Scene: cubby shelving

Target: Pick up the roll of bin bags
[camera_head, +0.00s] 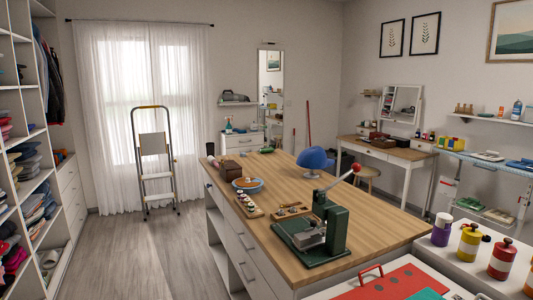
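I cannot make out a roll of bin bags for certain in the head view. A small green item (266,150) lies at the far end of the wood-topped island, too small to identify. A dark upright cylinder (210,149) stands at that island's far left corner, also too small to name. Neither my left nor my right gripper shows in the view.
The wood-topped island (385,222) fills the middle, bearing a green press (325,235), a blue bowl (247,185) and a blue cap (312,158). A stepladder (154,160) stands by the window. Clothes shelving (35,140) lines the left. Floor (150,250) left of the island is clear.

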